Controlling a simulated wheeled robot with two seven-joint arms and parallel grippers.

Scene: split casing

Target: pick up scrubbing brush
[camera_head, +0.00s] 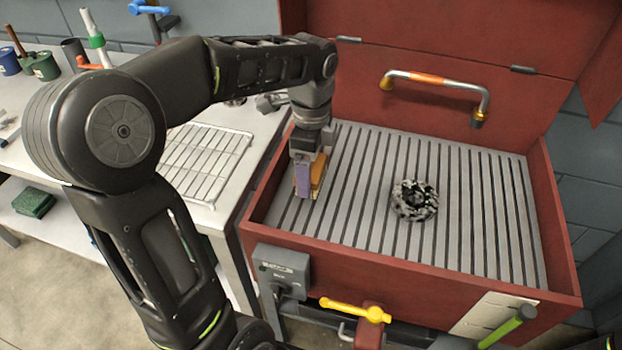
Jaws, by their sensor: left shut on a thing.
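The scrubbing brush (317,176) has an orange-brown body and shows at the left side of the red parts washer, above its grey slatted surface. My left gripper (305,176) reaches down from above and is shut on the brush. The gripper's purple-grey finger covers part of the brush. I cannot tell whether the brush touches the slats. My right gripper is not in view.
A dark gear-like part (414,200) lies on the slatted surface (470,220) at the middle. The red washer's raised lid (440,60) stands behind with a metal handle. A wire rack (207,160) lies on the white bench at the left. The slats on the right are clear.

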